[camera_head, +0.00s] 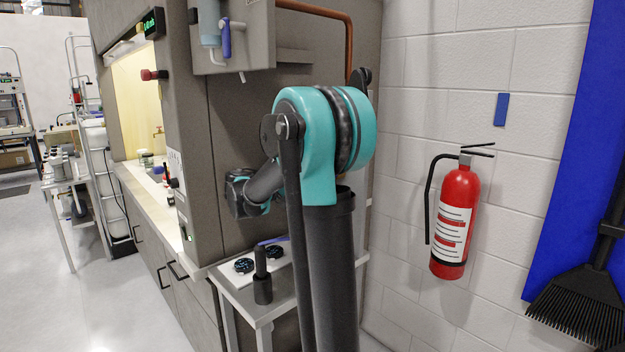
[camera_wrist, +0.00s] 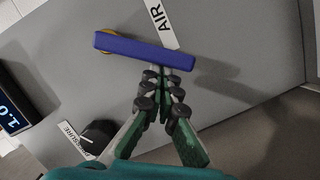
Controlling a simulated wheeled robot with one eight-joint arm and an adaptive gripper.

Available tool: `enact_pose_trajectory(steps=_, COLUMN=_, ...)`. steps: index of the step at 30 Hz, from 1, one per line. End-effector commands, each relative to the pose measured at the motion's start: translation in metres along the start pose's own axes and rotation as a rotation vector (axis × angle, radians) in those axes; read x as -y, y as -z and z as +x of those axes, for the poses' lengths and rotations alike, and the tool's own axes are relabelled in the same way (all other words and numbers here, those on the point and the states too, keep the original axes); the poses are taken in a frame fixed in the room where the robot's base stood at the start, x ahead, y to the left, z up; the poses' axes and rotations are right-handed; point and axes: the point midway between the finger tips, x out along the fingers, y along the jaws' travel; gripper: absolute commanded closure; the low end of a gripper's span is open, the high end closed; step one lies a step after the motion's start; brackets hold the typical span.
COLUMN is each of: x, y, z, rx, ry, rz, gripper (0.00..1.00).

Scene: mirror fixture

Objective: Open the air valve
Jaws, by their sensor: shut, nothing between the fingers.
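The air valve's blue bar handle (camera_wrist: 145,48) crosses the upper middle of the wrist view. Its brass-coloured hub shows at the handle's left end, and the bar slopes slightly down to the right. A white label reading AIR (camera_wrist: 162,20) is just above it on the grey panel (camera_wrist: 245,55). My gripper (camera_wrist: 162,78) is shut and empty, its fingertips close below the middle-right part of the handle. I cannot tell whether they touch it. In the head view my arm is in front of the fixture, and my fingertips cannot be made out.
A black knob (camera_wrist: 100,132) with a PRESSURE label and a lit display (camera_wrist: 12,108) are at left in the wrist view. In the head view a small white table (camera_head: 240,284) stands below my arm, and a fire extinguisher (camera_head: 455,215) hangs on the right wall.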

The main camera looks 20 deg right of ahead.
Motion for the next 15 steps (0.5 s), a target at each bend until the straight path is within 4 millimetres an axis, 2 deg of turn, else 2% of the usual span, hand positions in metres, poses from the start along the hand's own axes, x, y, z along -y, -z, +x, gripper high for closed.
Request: enact_pose_trajectory(steps=15, x=0.007, y=-0.030, z=0.008, rx=0.001, ry=-0.103, rz=-0.406, gripper=1.00)
